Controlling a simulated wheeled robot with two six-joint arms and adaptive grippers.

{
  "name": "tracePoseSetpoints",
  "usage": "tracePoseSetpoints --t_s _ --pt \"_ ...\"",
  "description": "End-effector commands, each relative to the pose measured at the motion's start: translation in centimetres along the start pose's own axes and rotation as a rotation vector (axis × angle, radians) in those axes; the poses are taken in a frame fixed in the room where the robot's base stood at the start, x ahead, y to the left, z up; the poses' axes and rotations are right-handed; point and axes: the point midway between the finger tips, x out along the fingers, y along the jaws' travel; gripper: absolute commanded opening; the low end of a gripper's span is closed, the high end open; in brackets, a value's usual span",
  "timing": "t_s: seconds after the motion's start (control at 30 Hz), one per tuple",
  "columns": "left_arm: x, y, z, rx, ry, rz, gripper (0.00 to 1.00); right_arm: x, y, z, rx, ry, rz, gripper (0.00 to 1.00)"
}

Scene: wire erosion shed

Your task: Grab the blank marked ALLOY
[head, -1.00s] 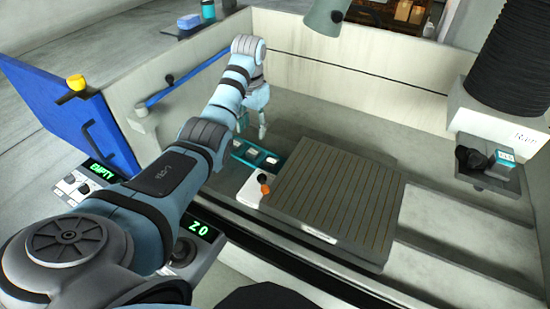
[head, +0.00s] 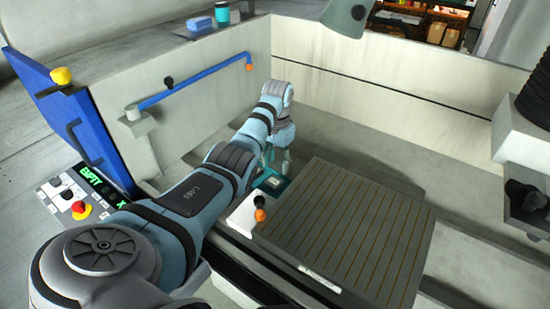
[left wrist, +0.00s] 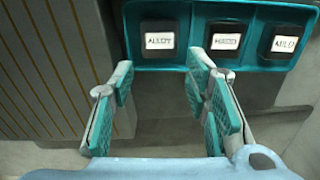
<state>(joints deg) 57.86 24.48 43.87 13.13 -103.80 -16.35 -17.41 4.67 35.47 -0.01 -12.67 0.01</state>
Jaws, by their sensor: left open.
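A teal tray (left wrist: 180,68) holds three dark blanks with white labels in the left wrist view. The leftmost blank (left wrist: 159,55) has a label that reads like ALLOY. The middle blank's label (left wrist: 226,42) is too blurred to read surely. The right blank (left wrist: 285,43) has a similar, unclear label. My left gripper (left wrist: 165,78) is open and empty, its fingertips close to the tray's near edge, with the leftmost blank ahead between them. In the head view, the left gripper (head: 277,162) is just above the tray (head: 274,184), partly hiding it. My right gripper is not in view.
A grooved plate (head: 345,240) lies right of the tray. A white block with an orange knob (head: 260,215) stands at its left corner. Pale tank walls (head: 380,85) rise behind, and a blue rail (head: 195,85) runs along the left wall.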

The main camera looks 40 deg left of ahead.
Motion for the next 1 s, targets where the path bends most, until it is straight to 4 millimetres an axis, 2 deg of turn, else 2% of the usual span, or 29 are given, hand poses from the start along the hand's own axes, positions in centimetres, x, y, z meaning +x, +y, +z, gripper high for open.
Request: tracePoseSetpoints --t_s 0.13,0.27,0.37,0.6,0.87,0.9,1.0 --pt "1.8 0.0 0.3 0.001 -0.001 0.0 0.43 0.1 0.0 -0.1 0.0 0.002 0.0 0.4" --pt "4.1 0.0 1.5 0.002 -0.003 -0.001 0.43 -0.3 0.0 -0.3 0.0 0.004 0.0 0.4" --pt "6.0 0.1 1.5 0.003 0.0 0.001 0.43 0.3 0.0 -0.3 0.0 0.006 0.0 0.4" --pt "6.4 0.1 1.4 0.004 0.001 -0.001 0.43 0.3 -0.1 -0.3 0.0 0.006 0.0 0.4" --pt "6.3 0.1 1.4 0.004 0.001 -0.001 0.03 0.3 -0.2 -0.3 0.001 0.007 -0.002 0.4" --pt "6.3 0.1 1.4 0.004 0.001 -0.001 0.0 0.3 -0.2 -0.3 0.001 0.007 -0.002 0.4" --pt "6.3 0.1 1.4 0.003 0.002 -0.001 0.0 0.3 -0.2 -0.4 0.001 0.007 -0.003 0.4"
